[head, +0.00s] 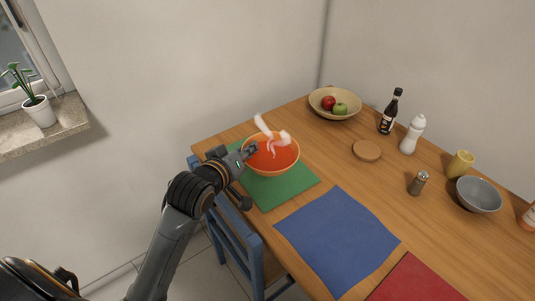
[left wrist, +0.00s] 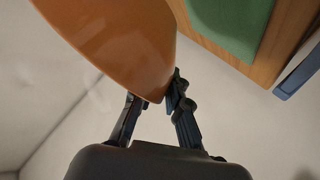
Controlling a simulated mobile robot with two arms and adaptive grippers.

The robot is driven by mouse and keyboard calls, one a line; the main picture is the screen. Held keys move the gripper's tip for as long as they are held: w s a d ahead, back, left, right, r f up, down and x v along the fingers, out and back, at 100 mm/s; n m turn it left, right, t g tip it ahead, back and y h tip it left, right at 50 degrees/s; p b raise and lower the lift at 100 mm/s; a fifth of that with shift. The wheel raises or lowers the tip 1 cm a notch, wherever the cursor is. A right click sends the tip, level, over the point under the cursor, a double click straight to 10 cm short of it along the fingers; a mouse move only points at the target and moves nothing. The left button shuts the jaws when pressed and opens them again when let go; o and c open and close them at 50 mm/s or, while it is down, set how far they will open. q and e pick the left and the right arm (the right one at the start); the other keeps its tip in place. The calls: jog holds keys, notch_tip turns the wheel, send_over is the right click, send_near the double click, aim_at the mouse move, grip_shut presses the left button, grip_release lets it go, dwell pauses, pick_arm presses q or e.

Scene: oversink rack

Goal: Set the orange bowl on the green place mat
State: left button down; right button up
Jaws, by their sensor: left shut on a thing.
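The orange bowl (head: 285,168) holds red contents with white wisps above it. In the head view it overlaps the far part of the green place mat (head: 285,192). My left gripper (head: 249,150) is shut on the near left rim of the bowl. In the left wrist view the bowl (left wrist: 115,40) fills the upper left, its rim between the fingers (left wrist: 158,98). The mat (left wrist: 235,22) shows apart from it at upper right. I cannot tell exactly how high the bowl is above the mat. My right gripper is not in view.
A blue mat (head: 338,240) and a red mat (head: 415,283) lie nearer. A fruit bowl (head: 322,95), coaster (head: 367,150), dark bottle (head: 388,115), white bottle (head: 412,136), shaker (head: 418,183), yellow cup (head: 461,163) and grey bowl (head: 479,196) stand behind. A blue chair (head: 238,245) is at the table's edge.

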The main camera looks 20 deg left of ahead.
pick_arm(q)
jog(key=w+a+f, duration=0.2)
jog(key=w, duration=0.1)
jog(key=w+a+f, duration=0.2)
jog(key=w+f, duration=0.1)
jog(key=w, duration=0.1)
jog(key=w+a+f+b, duration=0.1)
jog(key=w+a+f, duration=0.1)
jog(key=w+f, duration=0.1)
jog(key=shift+w, duration=0.4)
jog(key=shift+w+a+f, duration=0.1)
jog(key=shift+w+f, duration=0.3)
jog(key=shift+f, duration=0.1)
notch_tip(320, 180, down, 3)
jog(key=shift+w+a+f, duration=0.1)
jog(key=shift+w, duration=0.05)
jog(key=shift+f, duration=0.15)
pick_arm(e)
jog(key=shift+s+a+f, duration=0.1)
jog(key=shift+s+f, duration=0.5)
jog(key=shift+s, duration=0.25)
pick_arm(q)
jog(key=shift+f, duration=0.15)
jog(key=c, duration=1.3)
grip_release()
jog(key=shift+c, duration=0.2)
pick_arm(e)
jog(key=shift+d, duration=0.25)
